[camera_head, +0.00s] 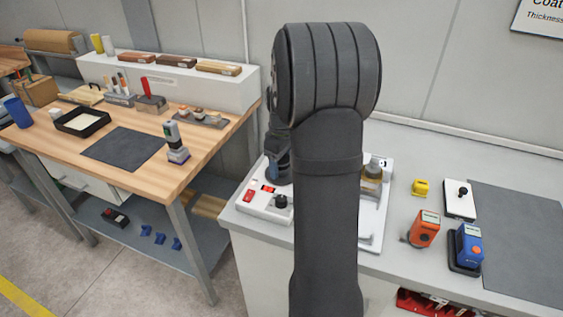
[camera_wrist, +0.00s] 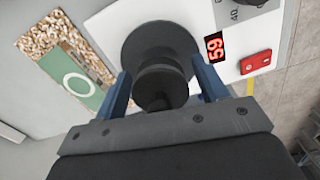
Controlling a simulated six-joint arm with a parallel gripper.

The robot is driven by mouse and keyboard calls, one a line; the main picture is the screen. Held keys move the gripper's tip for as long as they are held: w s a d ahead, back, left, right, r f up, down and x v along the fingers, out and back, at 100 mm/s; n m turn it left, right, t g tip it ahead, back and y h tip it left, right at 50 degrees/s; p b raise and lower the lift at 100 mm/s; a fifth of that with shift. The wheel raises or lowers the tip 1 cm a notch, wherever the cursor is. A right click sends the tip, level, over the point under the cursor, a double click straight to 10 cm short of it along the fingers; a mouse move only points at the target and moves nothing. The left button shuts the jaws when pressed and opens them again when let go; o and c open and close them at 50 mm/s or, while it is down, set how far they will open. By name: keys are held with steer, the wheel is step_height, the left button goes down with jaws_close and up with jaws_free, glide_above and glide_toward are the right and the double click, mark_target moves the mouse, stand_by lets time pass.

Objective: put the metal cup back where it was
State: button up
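In the wrist view a dark round cylinder (camera_wrist: 160,88) stands over a wide black disc (camera_wrist: 160,40) on a white device. It may be the metal cup, but I cannot be sure from its dark top. My gripper (camera_wrist: 162,68) has its two blue fingers on either side of the cylinder, with a gap visible at the right; it looks open. In the head view my arm hides the cylinder, and only part of my gripper (camera_head: 277,165) shows at the arm's left edge. A small amber and grey vessel (camera_head: 371,179) stands on a white base right of my arm.
The white device (camera_head: 262,207) has a red display (camera_head: 268,188), a red button (camera_head: 248,196) and a dial (camera_head: 281,202). A wooden bench (camera_head: 60,147) is at left.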

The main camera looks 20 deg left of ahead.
step_height(320, 180, up, 12)
steer(key=shift+r, duration=0.2)
stand_by(0.4)
steer(key=shift+f, duration=0.15)
step_height(320, 180, down, 12)
steer(key=shift+r, duration=1.8)
steer(key=shift+f, duration=0.15)
